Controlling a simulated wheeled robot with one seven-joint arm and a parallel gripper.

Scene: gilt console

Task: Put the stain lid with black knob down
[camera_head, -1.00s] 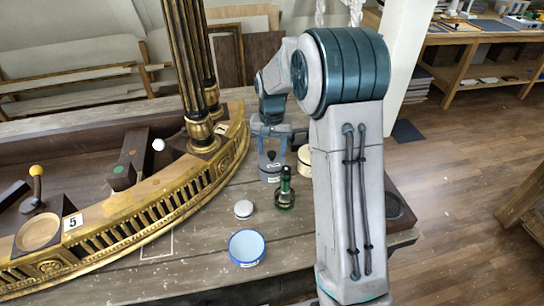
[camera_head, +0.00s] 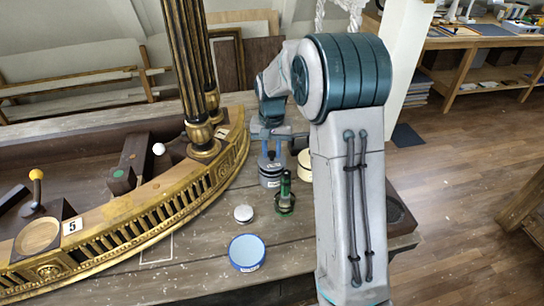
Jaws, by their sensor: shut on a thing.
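My gripper (camera_head: 271,155) points down at the back of the worktable, its fingers close together around a small black knob. The knob belongs to the dark stain lid (camera_head: 270,168), which sits at the top of a grey, labelled jar (camera_head: 270,180). The lid looks level and very near or on the jar; I cannot tell whether it touches. The fingers and lid are small in this view, so the exact grip is unclear.
A green bottle (camera_head: 285,192) stands just in front of the jar, and a cream tin (camera_head: 305,165) stands right of it. A small white-topped jar (camera_head: 243,213) and a blue tin (camera_head: 246,252) stand nearer. The gilt console (camera_head: 150,225) fills the left.

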